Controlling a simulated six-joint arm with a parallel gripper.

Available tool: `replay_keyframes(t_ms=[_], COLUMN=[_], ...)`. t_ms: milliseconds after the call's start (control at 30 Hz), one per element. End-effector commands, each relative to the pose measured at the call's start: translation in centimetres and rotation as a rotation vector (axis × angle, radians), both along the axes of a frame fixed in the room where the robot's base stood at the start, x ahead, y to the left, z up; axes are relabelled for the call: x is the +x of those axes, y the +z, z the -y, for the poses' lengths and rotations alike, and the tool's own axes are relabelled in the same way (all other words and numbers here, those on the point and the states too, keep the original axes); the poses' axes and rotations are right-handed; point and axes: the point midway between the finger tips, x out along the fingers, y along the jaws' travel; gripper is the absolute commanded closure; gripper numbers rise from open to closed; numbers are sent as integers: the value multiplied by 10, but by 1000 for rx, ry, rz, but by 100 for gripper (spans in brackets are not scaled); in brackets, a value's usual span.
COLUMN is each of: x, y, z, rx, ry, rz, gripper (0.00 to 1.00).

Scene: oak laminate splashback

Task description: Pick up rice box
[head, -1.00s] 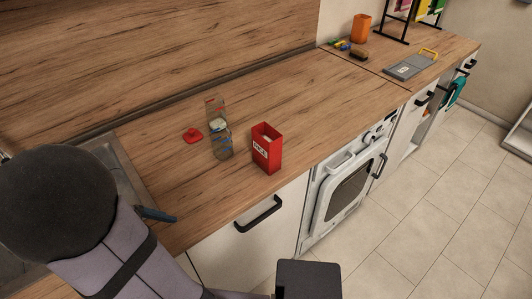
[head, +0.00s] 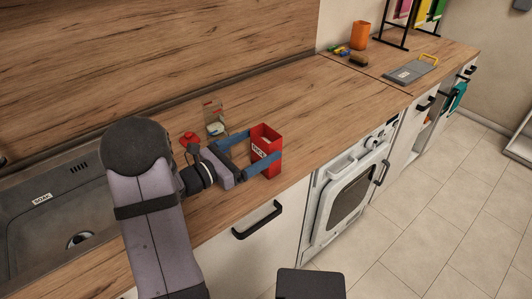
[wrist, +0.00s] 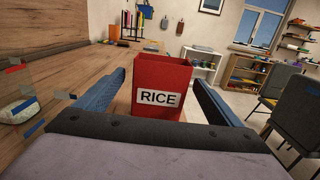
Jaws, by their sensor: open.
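The red rice box (head: 266,143) stands upright on the wooden counter near its front edge, with its top open. In the wrist view the box (wrist: 161,80) shows its white RICE label facing me. My gripper (head: 250,151) is open, with one blue finger on each side of the box.
A clear container (head: 214,117) stands behind my gripper, with a red lid (head: 189,138) beside it. A sink (head: 60,215) lies to the left. An orange cup (head: 360,28) and a grey board (head: 411,70) are far right. The counter right of the box is clear.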

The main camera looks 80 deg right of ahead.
Motion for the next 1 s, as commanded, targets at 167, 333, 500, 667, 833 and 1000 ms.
replay_keyframes(t_ms=[167, 333, 500, 667, 833, 1000], x=[-8, -15, -18, -31, -45, -52], y=[1, 0, 0, 1, -1, -2], z=[7, 14, 17, 28, 43, 50], rx=[1, 1, 2, 2, 1, 1], ry=[-3, -1, -1, -4, -3, -1], rz=[0, 2, 2, 2, 4, 3], gripper=[12, 12, 12, 12, 12, 12])
